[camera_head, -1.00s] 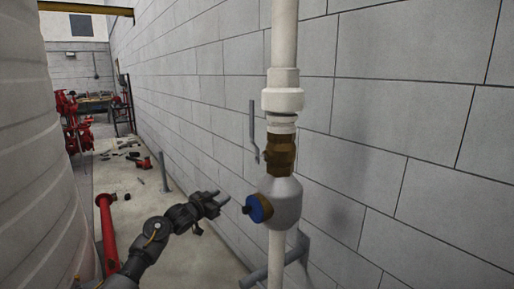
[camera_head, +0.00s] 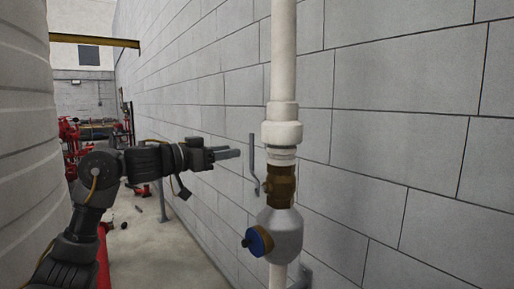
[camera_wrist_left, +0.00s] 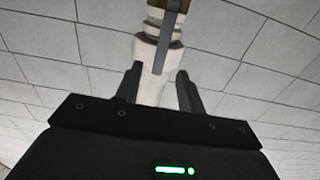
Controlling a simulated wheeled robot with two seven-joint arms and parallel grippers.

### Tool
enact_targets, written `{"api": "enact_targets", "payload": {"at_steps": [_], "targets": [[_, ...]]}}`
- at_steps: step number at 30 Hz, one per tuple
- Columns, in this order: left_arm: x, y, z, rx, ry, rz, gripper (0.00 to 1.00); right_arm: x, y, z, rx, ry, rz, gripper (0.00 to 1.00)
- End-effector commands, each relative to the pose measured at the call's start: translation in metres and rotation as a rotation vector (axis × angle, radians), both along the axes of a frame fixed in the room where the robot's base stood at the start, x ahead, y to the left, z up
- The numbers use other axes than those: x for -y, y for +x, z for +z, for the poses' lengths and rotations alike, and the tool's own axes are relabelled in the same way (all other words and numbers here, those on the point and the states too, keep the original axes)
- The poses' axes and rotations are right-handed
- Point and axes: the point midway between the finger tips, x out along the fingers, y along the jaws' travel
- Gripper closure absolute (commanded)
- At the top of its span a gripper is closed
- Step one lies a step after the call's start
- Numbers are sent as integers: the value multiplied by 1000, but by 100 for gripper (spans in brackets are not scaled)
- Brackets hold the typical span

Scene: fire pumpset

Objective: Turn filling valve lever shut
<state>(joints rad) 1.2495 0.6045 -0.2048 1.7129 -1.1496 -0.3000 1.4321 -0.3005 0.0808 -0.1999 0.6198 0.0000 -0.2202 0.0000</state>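The grey valve lever (camera_head: 252,158) stands upright, parallel to the pipe, left of the brass valve body (camera_head: 281,185). My left gripper (camera_head: 236,153) points right at the lever's height, with a small gap between its tips and the lever. In the left wrist view the gripper (camera_wrist_left: 159,85) is open, its two fingers apart with nothing gripped. The lever (camera_wrist_left: 161,54) shows there beyond the fingers, in line with the space between them, with the white pipe behind it. My right gripper is not in view.
The white vertical pipe (camera_head: 283,60) runs close to the grey block wall (camera_head: 400,140). A grey fitting with a blue cap (camera_head: 258,241) sits below the valve. A large pale tank (camera_head: 25,120) stands at the left. Red equipment lies farther back.

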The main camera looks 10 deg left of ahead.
Motion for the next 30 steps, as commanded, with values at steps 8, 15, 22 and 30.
{"api": "enact_targets", "payload": {"at_steps": [8, 15, 22, 30], "targets": [[29, 36, 4, -4, -3, -2, 61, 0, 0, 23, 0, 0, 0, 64], [54, 66, 3, -3, -4, 0, 61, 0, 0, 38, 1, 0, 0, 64], [63, 78, 0, -1, -2, 1, 61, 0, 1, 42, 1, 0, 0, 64], [64, 79, 0, 0, -1, 1, 61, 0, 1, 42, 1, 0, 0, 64]]}}
